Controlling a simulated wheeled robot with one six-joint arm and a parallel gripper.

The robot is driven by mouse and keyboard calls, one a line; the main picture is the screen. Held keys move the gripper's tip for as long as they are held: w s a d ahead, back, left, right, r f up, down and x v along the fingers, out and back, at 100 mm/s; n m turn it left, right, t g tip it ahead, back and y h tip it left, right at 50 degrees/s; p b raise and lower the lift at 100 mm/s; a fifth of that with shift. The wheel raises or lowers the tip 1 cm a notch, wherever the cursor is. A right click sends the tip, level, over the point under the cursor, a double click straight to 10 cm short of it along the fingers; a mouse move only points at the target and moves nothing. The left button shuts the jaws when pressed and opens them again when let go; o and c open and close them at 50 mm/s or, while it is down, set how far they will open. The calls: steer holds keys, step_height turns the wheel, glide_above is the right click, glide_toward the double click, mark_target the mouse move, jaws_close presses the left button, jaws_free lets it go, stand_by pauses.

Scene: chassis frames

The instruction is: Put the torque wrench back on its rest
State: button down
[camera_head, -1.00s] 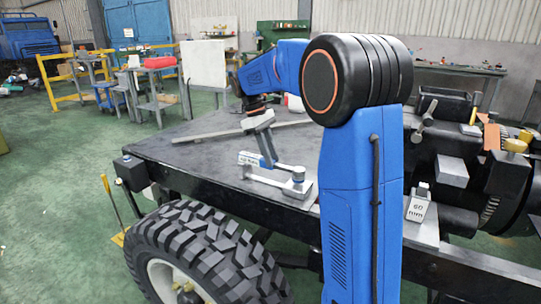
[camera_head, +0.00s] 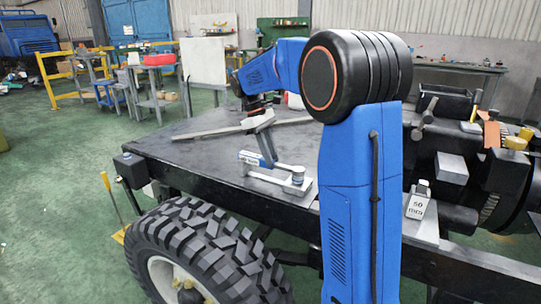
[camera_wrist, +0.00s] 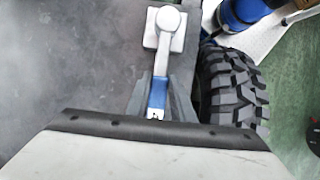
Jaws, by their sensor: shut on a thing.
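The torque wrench (camera_head: 284,168) has a blue handle, a silver shaft and a round head. It lies about level, low over the dark deck. My gripper (camera_head: 268,160) is shut on its blue handle. In the wrist view the handle (camera_wrist: 158,92) sits between my gripper's two grey fingers (camera_wrist: 160,106). The wrench's round head is over a grey square block (camera_wrist: 150,42), which looks like part of the rest. In the head view this block (camera_head: 302,190) is at the deck's near edge. I cannot tell whether head and block touch.
The dark deck (camera_head: 190,150) is mostly clear, with a long grey bar (camera_head: 208,133) lying behind the wrench. A big tyre (camera_head: 205,245) stands below its near edge. A marked block (camera_head: 417,205) and machine parts are at right.

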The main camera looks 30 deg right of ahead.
stand_by(0.3)
steer(key=c, duration=1.5)
jaws_free()
steer(key=shift+o, duration=0.2)
steer(key=shift+f, duration=0.1)
steer(key=shift+r, duration=3.55)
